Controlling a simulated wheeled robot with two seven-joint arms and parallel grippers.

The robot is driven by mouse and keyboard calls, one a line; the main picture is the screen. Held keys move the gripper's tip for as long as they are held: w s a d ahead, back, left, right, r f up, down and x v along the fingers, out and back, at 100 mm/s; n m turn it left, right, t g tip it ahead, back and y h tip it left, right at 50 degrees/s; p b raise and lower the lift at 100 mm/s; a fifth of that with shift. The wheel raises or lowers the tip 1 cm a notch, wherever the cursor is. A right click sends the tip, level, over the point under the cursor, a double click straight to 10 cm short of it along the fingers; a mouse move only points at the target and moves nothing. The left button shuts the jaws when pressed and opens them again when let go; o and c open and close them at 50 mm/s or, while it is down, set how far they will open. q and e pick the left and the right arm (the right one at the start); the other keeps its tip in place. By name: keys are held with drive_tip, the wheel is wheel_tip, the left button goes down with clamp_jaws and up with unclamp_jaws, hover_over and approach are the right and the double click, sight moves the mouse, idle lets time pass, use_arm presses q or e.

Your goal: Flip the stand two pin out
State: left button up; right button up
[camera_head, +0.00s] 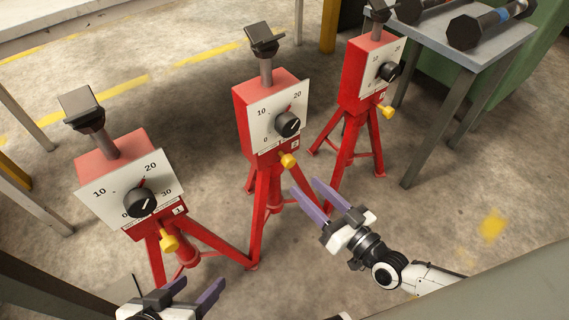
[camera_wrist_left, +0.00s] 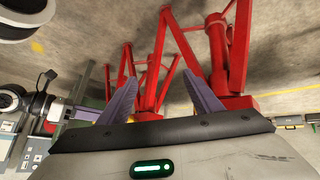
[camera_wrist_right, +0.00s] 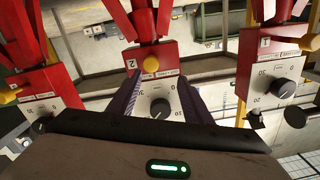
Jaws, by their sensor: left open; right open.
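Stand two (camera_head: 261,135) is the middle of three red tripod stands, with a white dial plate, a black knob (camera_head: 287,124) and a yellow pin (camera_head: 288,161) at its lower front. My right gripper (camera_head: 304,185) is open and empty, a little below and right of that pin in the head view. In the right wrist view, the pin (camera_wrist_right: 150,64) shows beyond the fingers, apart from them, with the dial between them. I cannot tell whether the pin is in or out. My left gripper (camera_head: 202,283) is open and empty, low in front of stand one (camera_head: 110,165).
Stand one's yellow pin (camera_head: 168,241) faces my left gripper from above. Stand three (camera_head: 365,70) is at the back right, near a grey table (camera_head: 490,55) with black dumbbells. Tripod legs spread over the concrete floor (camera_head: 440,225), which is mostly clear at the right.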

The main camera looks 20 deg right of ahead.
sight(292, 163)
drive_tip(key=b+x, duration=0.1)
drive_tip(key=x, duration=0.2)
drive_tip(key=d+b+x, duration=0.1)
drive_tip(key=x, duration=0.2)
drive_tip(key=d+b+x, duration=0.1)
drive_tip(key=x, duration=0.3)
drive_tip(key=shift+w+a+f, duration=0.1)
drive_tip(key=shift+w+f, duration=0.1)
drive_tip(key=shift+w, duration=0.25)
use_arm(q)
drive_tip(key=shift+w+d+r+t+h, duration=0.25)
drive_tip(key=shift+w+d+r+h, duration=0.1)
drive_tip(key=shift+d+r, duration=0.2)
drive_tip(key=shift+w+d+r+t+h, duration=0.3)
drive_tip(key=shift+d+r+h, duration=0.1)
drive_tip(key=shift+d, duration=0.1)
use_arm(e)
drive_tip(key=shift+w+a, duration=0.1)
drive_tip(key=shift+w, duration=0.25)
drive_tip(key=shift+c, duration=0.4)
